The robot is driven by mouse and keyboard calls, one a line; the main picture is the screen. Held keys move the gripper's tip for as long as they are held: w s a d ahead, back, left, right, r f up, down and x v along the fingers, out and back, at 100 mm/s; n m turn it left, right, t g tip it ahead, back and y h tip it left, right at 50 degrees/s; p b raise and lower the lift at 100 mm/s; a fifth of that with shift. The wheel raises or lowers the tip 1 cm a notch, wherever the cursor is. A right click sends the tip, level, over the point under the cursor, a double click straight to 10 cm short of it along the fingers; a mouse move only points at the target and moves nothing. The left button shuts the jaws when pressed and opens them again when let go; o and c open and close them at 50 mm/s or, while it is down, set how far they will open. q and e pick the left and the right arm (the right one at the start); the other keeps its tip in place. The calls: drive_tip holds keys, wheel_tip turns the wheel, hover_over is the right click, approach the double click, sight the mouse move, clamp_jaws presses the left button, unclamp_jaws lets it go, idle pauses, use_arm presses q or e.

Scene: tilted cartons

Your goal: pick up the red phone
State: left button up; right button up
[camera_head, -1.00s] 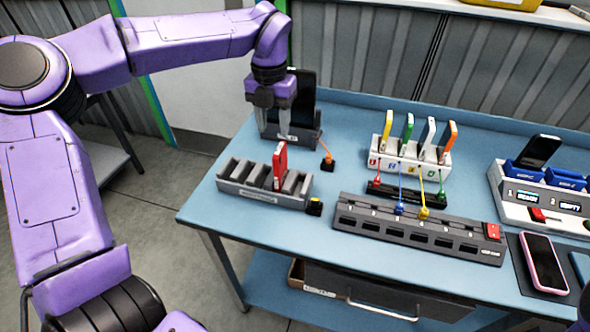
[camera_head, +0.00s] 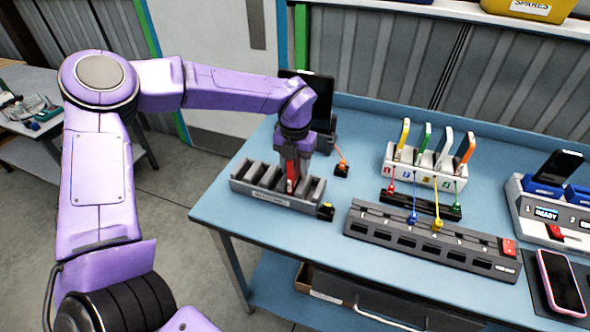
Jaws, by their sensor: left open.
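The red phone (camera_head: 293,186) stands upright in a slot of the grey slotted rack (camera_head: 250,187) at the left of the blue table. My left gripper (camera_head: 296,168) points down right over the phone, with its fingers around the phone's upper part. It is open; whether a finger touches the phone cannot be told. The gripper hides the phone's top. My right gripper is out of view.
A dark device on a stand (camera_head: 322,92) is close behind the left gripper. A white holder (camera_head: 425,172) with several colored phones, a long grey dock strip (camera_head: 430,240) and a pink-edged phone (camera_head: 561,281) are to the right.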

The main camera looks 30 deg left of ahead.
use_arm(q)
clamp_jaws()
